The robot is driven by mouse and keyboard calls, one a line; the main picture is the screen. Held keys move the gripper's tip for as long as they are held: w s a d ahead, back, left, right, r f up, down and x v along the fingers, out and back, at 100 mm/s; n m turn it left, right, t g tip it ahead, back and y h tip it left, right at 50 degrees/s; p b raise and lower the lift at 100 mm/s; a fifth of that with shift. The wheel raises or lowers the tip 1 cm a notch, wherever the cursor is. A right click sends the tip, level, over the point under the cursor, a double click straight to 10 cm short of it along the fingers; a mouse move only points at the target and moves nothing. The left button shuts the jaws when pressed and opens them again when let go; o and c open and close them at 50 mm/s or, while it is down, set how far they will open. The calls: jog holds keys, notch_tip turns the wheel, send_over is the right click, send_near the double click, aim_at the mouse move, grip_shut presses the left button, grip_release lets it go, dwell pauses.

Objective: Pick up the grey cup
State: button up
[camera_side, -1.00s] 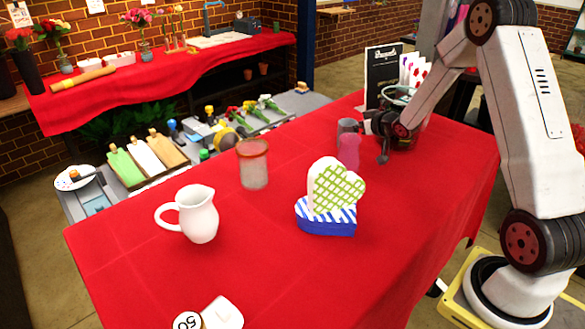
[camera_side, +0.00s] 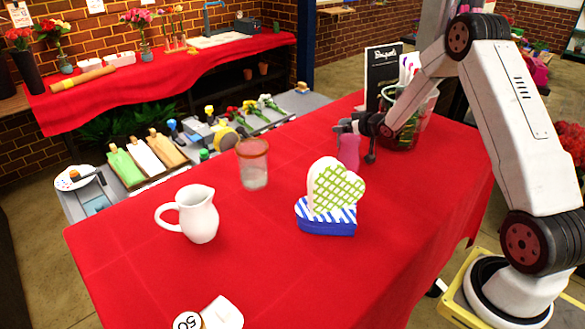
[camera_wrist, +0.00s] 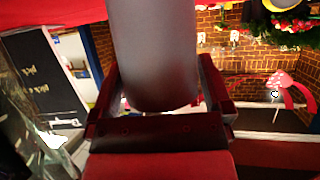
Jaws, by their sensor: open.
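The grey cup (camera_wrist: 155,50) fills the upper middle of the wrist view, as a smooth dark grey cylinder between the two dark red fingers of my gripper (camera_wrist: 158,92). The fingers are apart, one on each side of it, and I cannot tell whether either touches it. In the side view my gripper (camera_side: 355,138) is low over the far right part of the red table.
A clear container (camera_side: 417,118) and a black sign (camera_side: 380,80) stand behind. A heart-shaped box (camera_side: 328,218), glass jar (camera_side: 253,165) and white pitcher (camera_side: 198,215) stand nearer. The table between them is clear.

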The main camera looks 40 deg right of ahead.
jog(key=c, duration=1.1)
jog(key=shift+o, duration=0.2)
jog(key=shift+r, duration=0.2)
jog(key=shift+r, duration=0.8)
jog(key=s+a+r, duration=0.2)
jog(key=s+r, duration=0.3)
jog(key=s, duration=0.1)
jog(key=s+a+r, duration=0.3)
jog(key=s+r, duration=0.3)
jog(key=shift+s+a, duration=0.3)
jog(key=shift+s, duration=0.1)
